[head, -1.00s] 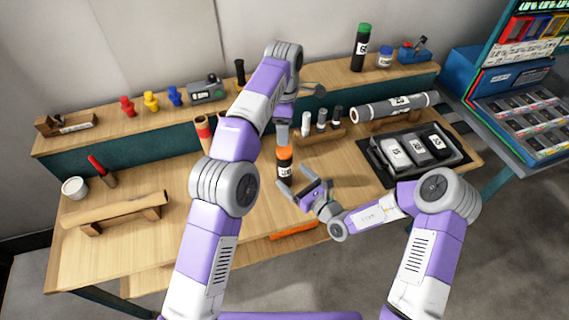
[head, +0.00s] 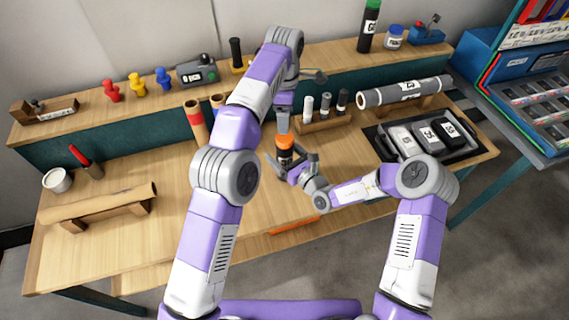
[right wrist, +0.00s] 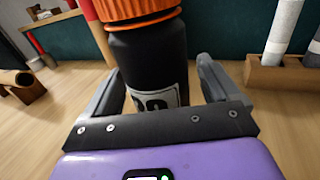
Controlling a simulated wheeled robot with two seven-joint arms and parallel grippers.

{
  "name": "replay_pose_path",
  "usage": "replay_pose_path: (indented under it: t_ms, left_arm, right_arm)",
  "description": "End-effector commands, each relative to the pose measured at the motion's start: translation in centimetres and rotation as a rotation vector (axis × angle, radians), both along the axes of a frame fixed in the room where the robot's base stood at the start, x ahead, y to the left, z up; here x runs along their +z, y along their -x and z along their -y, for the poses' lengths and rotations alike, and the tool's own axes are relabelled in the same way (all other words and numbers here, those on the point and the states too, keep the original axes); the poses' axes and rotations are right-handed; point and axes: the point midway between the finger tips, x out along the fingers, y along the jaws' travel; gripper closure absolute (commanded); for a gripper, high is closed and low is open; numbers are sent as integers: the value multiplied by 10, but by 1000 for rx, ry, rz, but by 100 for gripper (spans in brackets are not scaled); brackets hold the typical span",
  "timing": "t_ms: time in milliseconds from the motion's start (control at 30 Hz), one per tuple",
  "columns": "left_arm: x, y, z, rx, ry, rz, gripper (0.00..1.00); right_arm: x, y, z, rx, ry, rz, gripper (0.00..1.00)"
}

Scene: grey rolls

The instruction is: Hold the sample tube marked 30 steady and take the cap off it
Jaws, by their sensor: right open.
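The sample tube (head: 285,156) is black with an orange ribbed cap (head: 285,141) on top and stands upright on the table. In the right wrist view, the tube (right wrist: 150,60) fills the middle, with the orange cap (right wrist: 135,10) cut off by the top edge. Its white label is partly hidden and I cannot read the number. My right gripper (head: 296,160) is open, with one finger on each side of the tube; in the wrist view the fingers (right wrist: 160,85) show gaps beside it. My left gripper (head: 283,121) points down just above the cap; its jaw opening is unclear.
A wooden rack (head: 323,123) with several small tubes stands just behind right. A black tray (head: 461,146) with labelled blocks lies to the right, below a grey roll (head: 385,95). A brown roll on a stand (head: 97,203) lies left. The table's front middle is mostly clear.

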Motion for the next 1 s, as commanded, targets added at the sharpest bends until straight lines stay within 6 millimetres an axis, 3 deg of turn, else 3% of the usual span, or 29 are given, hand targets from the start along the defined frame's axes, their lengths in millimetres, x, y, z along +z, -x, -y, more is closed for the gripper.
replay_pose_path:
  t_ms: [433, 1000]
  left_arm:
    - [0, 0, 0, 0, 0, 0, 24]
    - [0, 0, 0, -1, 0, 0, 24]
  right_arm:
    - [0, -10, -9, 1, -1, -1, 11]
    - [0, -10, -8, 1, 0, 0, 98]
